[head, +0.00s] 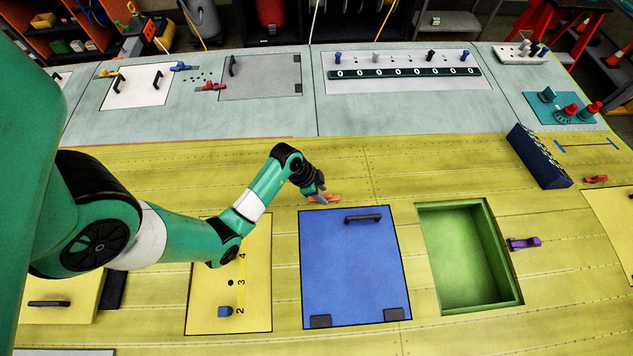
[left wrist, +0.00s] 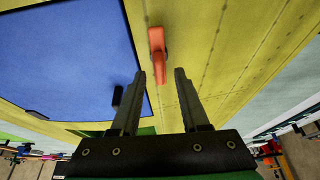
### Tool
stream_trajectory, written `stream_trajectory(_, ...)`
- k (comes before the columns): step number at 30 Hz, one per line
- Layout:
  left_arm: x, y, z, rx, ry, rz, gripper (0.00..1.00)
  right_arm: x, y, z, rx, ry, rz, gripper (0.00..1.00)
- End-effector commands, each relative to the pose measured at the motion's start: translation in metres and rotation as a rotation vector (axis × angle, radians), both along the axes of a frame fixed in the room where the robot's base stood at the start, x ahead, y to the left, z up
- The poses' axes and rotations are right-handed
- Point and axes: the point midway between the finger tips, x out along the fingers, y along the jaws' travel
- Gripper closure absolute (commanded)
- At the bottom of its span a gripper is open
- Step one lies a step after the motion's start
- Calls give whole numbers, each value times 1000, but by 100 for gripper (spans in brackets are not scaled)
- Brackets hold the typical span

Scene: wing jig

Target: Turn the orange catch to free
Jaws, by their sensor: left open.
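The orange catch (head: 328,199) lies on the yellow wing skin just beyond the far edge of the blue panel (head: 350,265). In the left wrist view the orange catch (left wrist: 157,55) shows as a small bar with a rounded far end, its length pointing roughly toward my gripper. My left gripper (head: 319,190) is right by the catch in the head view and covers part of it. In the left wrist view my left gripper (left wrist: 160,74) is open, its two fingers apart. The near end of the catch lies just beyond the gap between the fingertips. My right gripper is not in view.
The blue panel has a black handle (head: 362,218). An open green bay (head: 510,280) with a purple catch (head: 523,243) lies to its right. A yellow numbered panel (head: 203,305) with a blue knob (head: 225,311) lies left. A dark blue box (head: 538,157) stands far right.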

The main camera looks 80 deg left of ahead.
Motion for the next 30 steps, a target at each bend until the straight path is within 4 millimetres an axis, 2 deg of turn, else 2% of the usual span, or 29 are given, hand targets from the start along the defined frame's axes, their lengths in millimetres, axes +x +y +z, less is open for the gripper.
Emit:
stream_trajectory(9, -26, 6, 66, 5, -4, 3, 55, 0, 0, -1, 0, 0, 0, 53)
stream_trajectory(15, -38, 7, 94, 2, -1, 2, 55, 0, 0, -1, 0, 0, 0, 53)
stream_trajectory(30, -41, 7, 98, 0, 1, 0, 55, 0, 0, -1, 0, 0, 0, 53)
